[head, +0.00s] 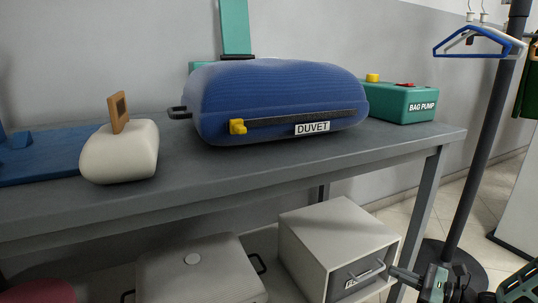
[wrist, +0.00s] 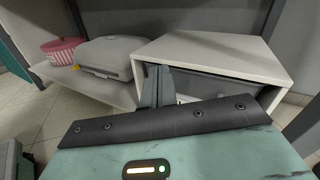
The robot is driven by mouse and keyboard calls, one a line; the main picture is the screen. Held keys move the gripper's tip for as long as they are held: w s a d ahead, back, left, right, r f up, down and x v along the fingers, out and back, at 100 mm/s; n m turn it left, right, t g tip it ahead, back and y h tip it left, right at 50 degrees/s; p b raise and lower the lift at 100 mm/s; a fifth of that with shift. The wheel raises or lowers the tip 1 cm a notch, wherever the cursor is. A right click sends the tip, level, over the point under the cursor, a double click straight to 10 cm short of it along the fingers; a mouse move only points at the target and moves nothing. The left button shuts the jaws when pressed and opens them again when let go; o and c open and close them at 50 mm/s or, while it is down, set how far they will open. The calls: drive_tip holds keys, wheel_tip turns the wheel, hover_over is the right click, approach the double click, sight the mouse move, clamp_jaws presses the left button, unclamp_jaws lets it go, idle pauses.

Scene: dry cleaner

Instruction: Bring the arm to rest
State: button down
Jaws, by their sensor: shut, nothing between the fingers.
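My gripper (head: 394,271) shows at the lower right of the head view, teal and grey, with its fingers pointing left. In the wrist view its dark fingers (wrist: 157,74) are together and empty, in front of the white drawer box (wrist: 215,50). In the head view this box (head: 318,247) stands on the low shelf, with a bar handle (head: 366,274) on its front. The fingertips appear close to the handle; I cannot tell whether they touch it. Part of my arm shows at the lower right edge.
The grey table (head: 270,170) bears a blue duvet bag (head: 280,95), a green bag pump (head: 405,103) and a cream block (head: 120,155). A grey case (head: 195,270) stands beside the drawer box. A dark pole (head: 485,130) with hangers (head: 478,42) rises at the right.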

drive_tip(key=s+a+r+n+g+h, duration=0.1)
drive_tip(key=s+a+r+n+g, duration=0.45)
drive_tip(key=a+n+g, duration=0.35)
drive_tip(key=s+a+r+n+g, duration=0.5)
drive_tip(key=s+a+n+g, duration=0.15)
drive_tip(key=a, duration=0.35)
drive_tip(key=s+a+r+n+t+h+p, duration=0.1)
drive_tip(key=s+a+r+n+t+h, duration=0.1)
drive_tip(key=s+r+n+h, duration=0.45)
drive_tip(key=s+a+r+n+t+h, duration=0.1)
drive_tip(key=s+a+r+n+h, duration=0.3)
drive_tip(key=s+n, duration=0.5)
wheel_tip(320, 180, up, 37)
drive_tip(key=d+n+h+p, duration=0.1)
drive_tip(key=p, duration=3.7)
drive_tip(key=shift+w+d, duration=0.15)
drive_tip(key=shift+w, duration=0.25)
